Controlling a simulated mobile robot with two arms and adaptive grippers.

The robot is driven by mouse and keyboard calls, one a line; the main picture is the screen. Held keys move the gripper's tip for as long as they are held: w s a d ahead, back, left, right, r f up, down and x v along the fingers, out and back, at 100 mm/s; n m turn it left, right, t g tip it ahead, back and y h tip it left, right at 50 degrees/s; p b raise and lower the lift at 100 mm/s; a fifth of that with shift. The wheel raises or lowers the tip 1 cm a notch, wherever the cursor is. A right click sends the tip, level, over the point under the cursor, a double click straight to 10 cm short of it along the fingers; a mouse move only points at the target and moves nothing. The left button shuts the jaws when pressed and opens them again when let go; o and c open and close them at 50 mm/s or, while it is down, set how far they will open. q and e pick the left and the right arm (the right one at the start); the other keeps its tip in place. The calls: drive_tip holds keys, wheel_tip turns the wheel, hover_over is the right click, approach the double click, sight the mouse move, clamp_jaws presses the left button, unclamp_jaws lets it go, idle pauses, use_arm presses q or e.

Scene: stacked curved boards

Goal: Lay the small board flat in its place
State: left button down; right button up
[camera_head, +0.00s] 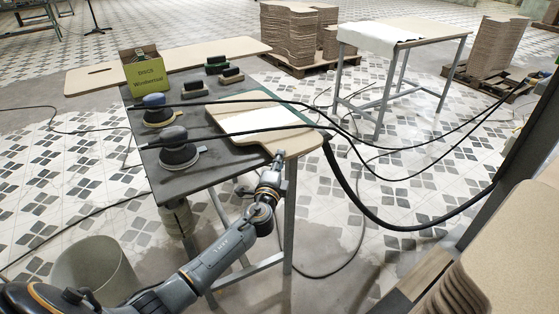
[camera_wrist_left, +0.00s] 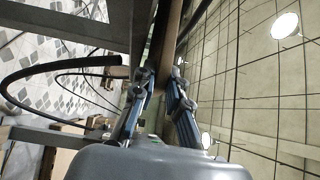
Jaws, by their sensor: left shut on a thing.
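The small board (camera_head: 300,143) is pale wood with a bright white patch on top. It lies over the right end of the dark workbench, partly over a green mat (camera_head: 262,95), and its near edge sticks out past the bench. My left gripper (camera_head: 275,168) is shut on this near edge. In the left wrist view, the fingers of my left gripper (camera_wrist_left: 160,92) close on either side of the board, seen edge-on as a brown strip (camera_wrist_left: 170,45). I cannot tell whether the board rests fully flat. My right gripper is not in view.
Two sanders (camera_head: 178,152) with hoses stand on the workbench (camera_head: 205,178), left of the board. Behind them are a yellow-green disc box (camera_head: 144,72) and several sanding blocks (camera_head: 217,66). A black hose (camera_head: 375,216) hangs right of the bench. A bin (camera_head: 92,265) stands at lower left.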

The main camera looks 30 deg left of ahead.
use_arm(q)
drive_tip(key=shift+f+b, duration=0.3)
drive_tip(key=shift+b, duration=0.35)
idle(0.8)
drive_tip(key=c, duration=1.4)
unclamp_jaws()
drive_tip(key=shift+s, duration=0.1)
drive_tip(key=shift+f, duration=0.25)
drive_tip(key=shift+s, duration=0.1)
drive_tip(key=shift+v, duration=2.9)
